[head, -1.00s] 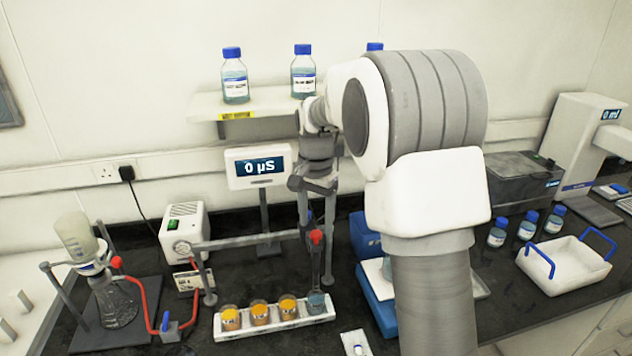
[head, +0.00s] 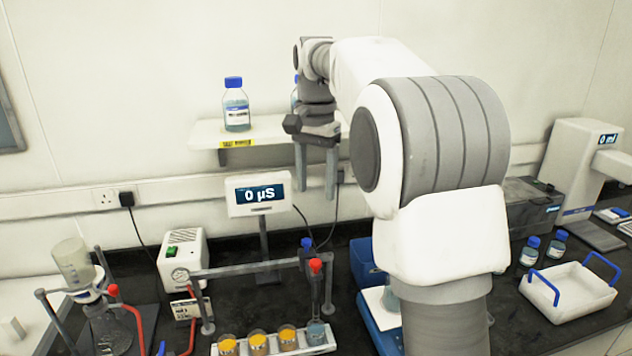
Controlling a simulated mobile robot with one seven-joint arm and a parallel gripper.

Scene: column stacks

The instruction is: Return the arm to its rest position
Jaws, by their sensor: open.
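My gripper (head: 316,196) hangs in the air in front of the wall shelf, fingers pointing down. It is open, and nothing shows between its two fingers. It is right of the small display reading 0 µS (head: 258,194) and above the column rack (head: 245,268). My arm reaches up from the lower right and bends over at the top. It covers part of the shelf and of the bench behind it.
The shelf (head: 205,134) holds a blue-capped bottle (head: 236,104); another is mostly hidden behind my gripper. Below stand a white tray of several cups (head: 317,350), a pump box (head: 184,258) and a flask stand (head: 110,328). A white basket (head: 568,291) sits at the right.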

